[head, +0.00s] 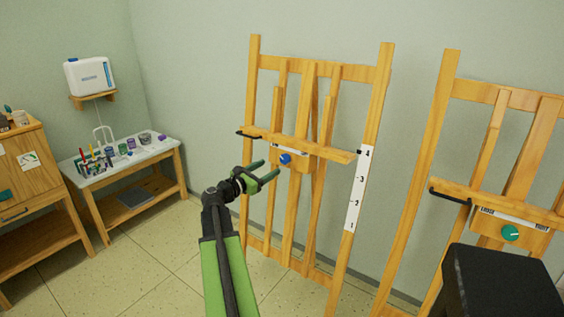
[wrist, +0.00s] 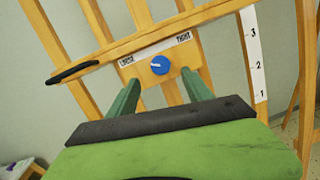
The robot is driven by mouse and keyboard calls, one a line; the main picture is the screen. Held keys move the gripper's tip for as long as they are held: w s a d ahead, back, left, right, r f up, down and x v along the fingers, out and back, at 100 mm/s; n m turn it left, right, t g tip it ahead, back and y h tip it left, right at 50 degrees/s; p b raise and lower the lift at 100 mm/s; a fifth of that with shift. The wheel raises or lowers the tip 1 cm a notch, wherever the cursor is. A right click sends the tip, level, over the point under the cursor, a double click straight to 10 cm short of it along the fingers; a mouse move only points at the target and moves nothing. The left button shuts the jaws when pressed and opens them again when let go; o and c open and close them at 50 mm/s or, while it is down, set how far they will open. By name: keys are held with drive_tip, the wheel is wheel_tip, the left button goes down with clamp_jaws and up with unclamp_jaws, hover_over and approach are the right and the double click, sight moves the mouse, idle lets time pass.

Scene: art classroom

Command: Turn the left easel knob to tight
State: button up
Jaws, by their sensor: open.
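The left easel (head: 384,85) is wooden and stands against the wall in the head view. Its blue knob (head: 285,159) sits on a wooden block below the ledge. In the wrist view the blue knob (wrist: 160,65) has a white pointer mark aimed to the left, toward LOOSE. A white label (wrist: 155,50) above it reads LOOSE at left and TIGHT at right. My gripper (head: 266,171) is open and empty, just left of and in front of the knob. In the wrist view its green fingers (wrist: 161,92) point toward the knob, one to each side, apparently short of it.
A second easel (head: 447,90) with a green knob (head: 510,233) stands to the right. A black box-like object (head: 500,285) is at the lower right. A table (head: 160,150) with art supplies stands at the left. Open floor lies between the table and easel.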

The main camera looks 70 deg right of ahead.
sight(283, 159)
drive_tip(key=x, duration=0.8)
drive_tip(key=shift+d+f, duration=0.1)
drive_tip(key=shift+d, duration=0.2)
drive_tip(key=shift+s, duration=0.1)
clamp_jaws()
